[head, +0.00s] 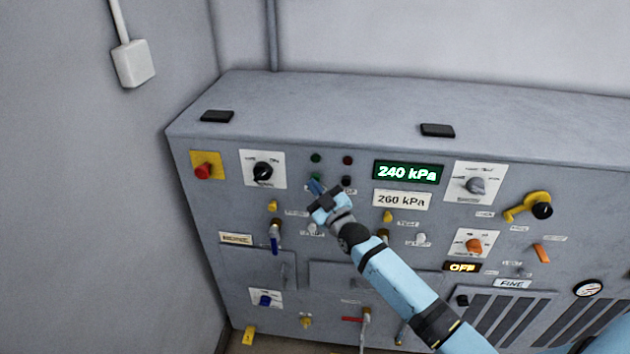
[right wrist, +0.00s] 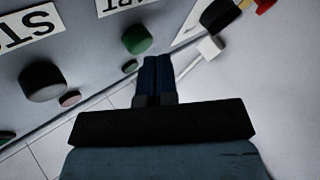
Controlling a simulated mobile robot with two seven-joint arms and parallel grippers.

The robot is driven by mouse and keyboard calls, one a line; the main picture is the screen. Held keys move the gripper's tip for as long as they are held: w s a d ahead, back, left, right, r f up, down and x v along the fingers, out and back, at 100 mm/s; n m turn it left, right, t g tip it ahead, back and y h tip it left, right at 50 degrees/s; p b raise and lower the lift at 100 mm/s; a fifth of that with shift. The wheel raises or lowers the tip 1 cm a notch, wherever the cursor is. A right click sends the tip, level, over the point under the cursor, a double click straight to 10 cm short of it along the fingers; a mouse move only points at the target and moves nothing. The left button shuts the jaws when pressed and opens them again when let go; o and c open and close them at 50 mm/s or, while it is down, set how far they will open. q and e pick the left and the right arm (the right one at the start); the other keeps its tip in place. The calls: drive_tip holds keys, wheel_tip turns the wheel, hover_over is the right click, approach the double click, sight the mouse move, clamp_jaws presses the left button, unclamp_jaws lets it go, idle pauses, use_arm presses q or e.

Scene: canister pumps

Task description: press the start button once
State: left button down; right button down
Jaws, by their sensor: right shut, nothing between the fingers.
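The green start button (right wrist: 137,38) shows in the right wrist view beside a partly cut-off label ending in "RT" (right wrist: 120,4). A small green lamp (right wrist: 130,65) is close to it. A black button (right wrist: 42,82) sits to the left, near a label starting "STO" (right wrist: 25,27). My right gripper (head: 314,186) is shut and empty, its tip at the button group on the panel front. In the right wrist view its fingers (right wrist: 156,78) are together, just right of and below the green button; I cannot tell whether they touch the panel. My left gripper is not in view.
The grey cabinet (head: 330,100) carries a green display (head: 408,173) reading 240 kPa and a plate (head: 402,200) reading 260 kPa. A red button on yellow (head: 204,170), a black knob (head: 263,172) and a yellow-handled crank (head: 527,207) stick out. A small display (head: 462,267) reads OFF.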

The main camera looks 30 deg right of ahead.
drive_tip(key=shift+w+d, duration=0.25)
drive_tip(key=shift+w, duration=0.15)
idle(0.6)
drive_tip(key=shift+s, duration=0.1)
drive_tip(key=shift+s+a+p, duration=0.4)
drive_tip(key=shift+s+a, duration=0.15)
drive_tip(key=shift+s, duration=0.1)
drive_tip(key=shift+s, duration=0.1)
drive_tip(key=s+a+p, duration=0.1)
drive_tip(key=s, duration=0.1)
drive_tip(key=s+a+p, duration=0.1)
drive_tip(key=a, duration=0.1)
drive_tip(key=shift+s, duration=0.4)
idle(0.8)
